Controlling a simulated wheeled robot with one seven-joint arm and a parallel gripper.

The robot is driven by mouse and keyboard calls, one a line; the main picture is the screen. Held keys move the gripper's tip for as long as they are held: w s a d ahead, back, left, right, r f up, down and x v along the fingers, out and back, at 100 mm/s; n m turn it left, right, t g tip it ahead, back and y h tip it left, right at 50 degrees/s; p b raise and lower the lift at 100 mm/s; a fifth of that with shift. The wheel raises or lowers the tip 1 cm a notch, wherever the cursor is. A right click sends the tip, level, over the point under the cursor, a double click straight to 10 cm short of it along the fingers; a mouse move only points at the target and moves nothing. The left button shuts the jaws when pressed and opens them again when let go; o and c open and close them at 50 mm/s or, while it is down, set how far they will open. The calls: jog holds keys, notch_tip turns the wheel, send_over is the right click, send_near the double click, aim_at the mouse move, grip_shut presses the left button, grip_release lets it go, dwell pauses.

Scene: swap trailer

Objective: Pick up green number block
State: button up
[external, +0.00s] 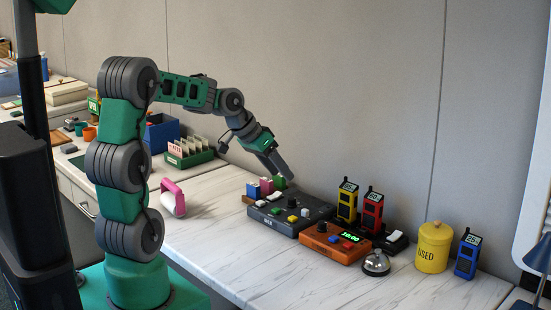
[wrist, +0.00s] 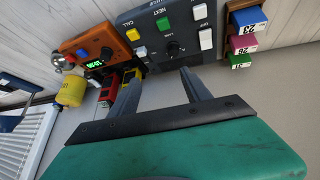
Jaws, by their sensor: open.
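The green number block (external: 280,182) stands at the wall end of a row with a pink block (external: 266,186) and a blue block (external: 253,190) on a brown wooden holder (external: 248,199). In the wrist view the green block (wrist: 241,61) is at the right, below the pink block (wrist: 243,43) and the blue block (wrist: 248,19). My gripper (external: 287,174) is just above and beside the green block in the external view. In the wrist view my gripper (wrist: 160,71) is open and empty, its fingers left of the green block. Whether it touches anything is unclear.
Yellow and red handhelds (external: 372,210), a bell (external: 375,263) and a yellow canister (external: 433,247) stand further right. The grey wall is close behind.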

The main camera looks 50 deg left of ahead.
jog(key=w+a+f+t+h+b, duration=0.1)
jog(key=w+a+f+b, duration=0.1)
jog(key=w+a+f, duration=0.3)
jog(key=w+a+f+t+h+b, duration=0.1)
jog(key=w+a+f+t+b, duration=0.15)
jog(key=a, duration=0.35)
send_near(279, 174)
jog(key=f, duration=0.1)
jog(key=d+f, duration=0.1)
jog(key=w+f+t, duration=0.1)
jog(key=shift+d+f+h, duration=0.1)
jog(key=shift+d+h, duration=0.1)
jog(key=shift+h, duration=0.1)
jog(key=shift+a+m, duration=0.3)
jog(key=shift+a, duration=0.05)
jog(key=x, duration=0.7)
jog(key=shift+w+d, duration=0.2)
jog(key=shift+w, duration=0.2)
grip_shut()
